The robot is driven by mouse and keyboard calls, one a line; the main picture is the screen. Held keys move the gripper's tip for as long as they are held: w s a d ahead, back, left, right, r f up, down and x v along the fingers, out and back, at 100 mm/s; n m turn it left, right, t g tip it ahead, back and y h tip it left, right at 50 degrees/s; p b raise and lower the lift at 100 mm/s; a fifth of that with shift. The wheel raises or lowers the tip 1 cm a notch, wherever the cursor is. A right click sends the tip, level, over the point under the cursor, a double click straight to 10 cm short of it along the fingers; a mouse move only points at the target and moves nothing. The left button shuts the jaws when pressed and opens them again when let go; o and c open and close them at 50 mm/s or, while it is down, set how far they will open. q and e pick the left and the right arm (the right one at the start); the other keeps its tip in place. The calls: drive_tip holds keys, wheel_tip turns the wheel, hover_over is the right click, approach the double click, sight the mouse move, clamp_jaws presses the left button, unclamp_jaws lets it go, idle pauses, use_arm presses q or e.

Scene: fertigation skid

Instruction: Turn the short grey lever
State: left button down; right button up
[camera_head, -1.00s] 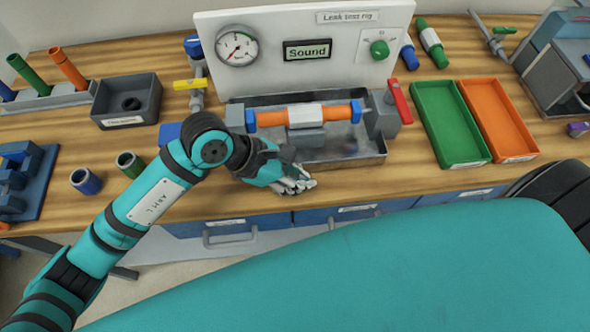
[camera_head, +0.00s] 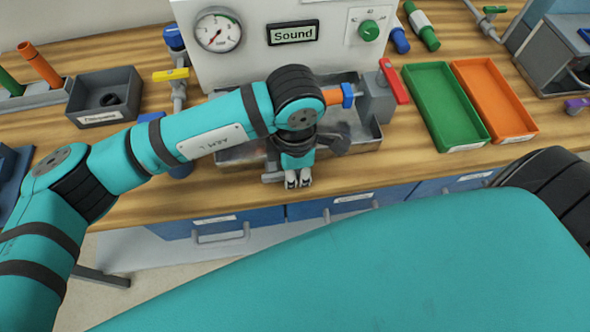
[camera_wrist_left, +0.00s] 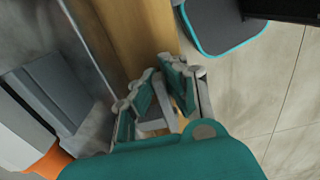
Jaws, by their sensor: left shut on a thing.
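My left gripper (camera_head: 298,180) points down at the front edge of the grey metal tray on the bench. In the left wrist view its two fingers (camera_wrist_left: 165,95) are closed around a small grey piece (camera_wrist_left: 152,124), which looks like the short grey lever. In the head view a bit of light grey (camera_head: 271,174) shows just left of the fingers. The hand and forearm hide most of the lever, so its angle cannot be told. My right gripper is not in view.
A red lever (camera_head: 394,82) stands right of the tray (camera_head: 240,153) and a yellow lever (camera_head: 171,74) left of it. A gauge (camera_head: 218,31) and Sound display (camera_head: 293,33) sit on the panel behind. Green (camera_head: 447,106) and orange (camera_head: 494,100) trays lie right.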

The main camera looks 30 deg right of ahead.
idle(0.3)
use_arm(q)
drive_tip(key=c, duration=1.4)
unclamp_jaws()
wheel_tip(320, 180, up, 12)
drive_tip(key=shift+d+f, duration=0.1)
